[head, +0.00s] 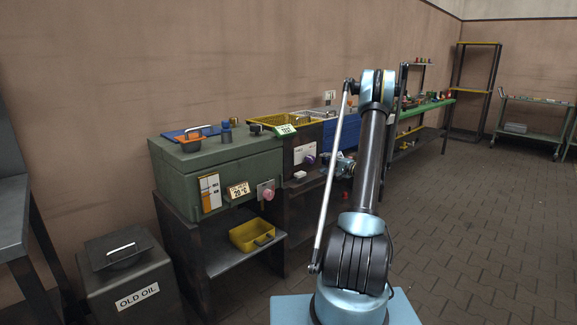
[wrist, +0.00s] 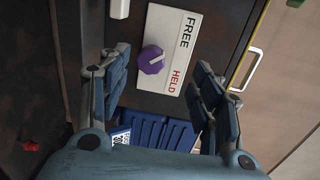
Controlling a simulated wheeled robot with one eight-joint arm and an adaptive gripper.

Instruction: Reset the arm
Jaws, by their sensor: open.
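My arm stands raised from my blue base in the head view and bends over at the top. My gripper (head: 345,165) shows partly behind the arm, in front of the dark cabinet. In the wrist view my gripper (wrist: 160,65) is open, with blue-padded fingers at left and right and nothing between the pads. Beyond the fingers is a purple knob (wrist: 151,60) on a white plate (wrist: 168,48) marked FREE and HELD. The knob (head: 310,159) also shows in the head view, left of my gripper. I cannot tell the exact gap to it.
A green cabinet (head: 230,170) with a pink knob (head: 267,195) stands left. A yellow bin (head: 251,235) sits on the shelf below. An OLD OIL box (head: 130,285) is at front left. A green-topped bench (head: 425,107) stands farther back. The paved floor at right is clear.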

